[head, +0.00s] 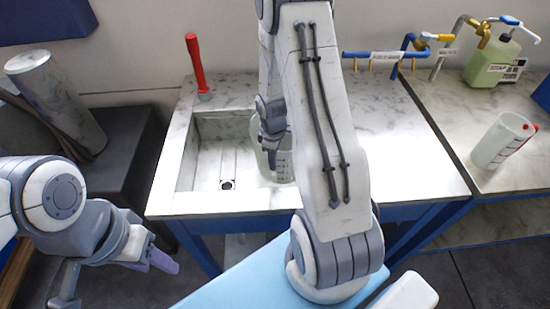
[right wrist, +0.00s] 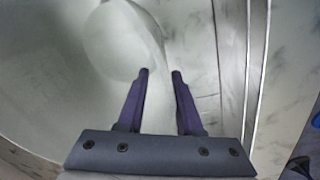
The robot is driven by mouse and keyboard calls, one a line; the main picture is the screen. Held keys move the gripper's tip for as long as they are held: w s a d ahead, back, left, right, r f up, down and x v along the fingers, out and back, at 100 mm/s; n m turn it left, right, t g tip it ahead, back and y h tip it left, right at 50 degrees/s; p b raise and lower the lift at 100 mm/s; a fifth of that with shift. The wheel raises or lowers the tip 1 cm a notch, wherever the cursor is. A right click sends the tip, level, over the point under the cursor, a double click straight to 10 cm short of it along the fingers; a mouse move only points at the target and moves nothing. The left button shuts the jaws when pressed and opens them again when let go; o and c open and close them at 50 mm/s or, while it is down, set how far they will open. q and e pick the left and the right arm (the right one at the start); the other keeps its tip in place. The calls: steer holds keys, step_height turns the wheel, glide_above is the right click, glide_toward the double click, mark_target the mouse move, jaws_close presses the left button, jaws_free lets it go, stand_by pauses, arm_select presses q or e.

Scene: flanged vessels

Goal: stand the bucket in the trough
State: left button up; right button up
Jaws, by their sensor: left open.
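The trough (head: 207,160) is a pale marble basin set in the counter, with a dark drain near its front. The bucket (head: 283,165) is translucent with faint scale marks. It appears inside the trough's right part, and my right arm hides much of it. My right gripper (head: 270,140) is at the bucket. In the right wrist view, pale translucent bucket surface (right wrist: 115,45) lies at and beyond the two purple fingertips (right wrist: 161,72). A gap shows between them; whether they clamp the bucket wall is unclear. My left gripper (head: 160,262) is open and empty, low at the left.
A red tap (head: 197,65) stands behind the trough. Blue pipework (head: 375,55) runs along the wall. A green canister (head: 490,62) and a white container with red marks (head: 499,142) stand on the right counter. The counter right of my arm (head: 410,150) is clear.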

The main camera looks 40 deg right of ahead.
step_height(320, 180, up, 12)
steer(key=s+a+r, duration=0.3)
steer(key=a, duration=0.6)
steer(key=s+a+r, duration=0.2)
steer(key=a+r, duration=0.1)
steer(key=a, duration=0.6)
steer(key=s+a+r, duration=0.1)
steer(key=s+a, duration=0.3)
steer(key=s, duration=0.3)
steer(key=s+a+r+y, duration=0.1)
steer(key=s+a, duration=0.4)
steer(key=s, duration=0.3)
steer(key=shift+a+r+y, duration=0.25)
steer(key=shift+y, duration=0.05)
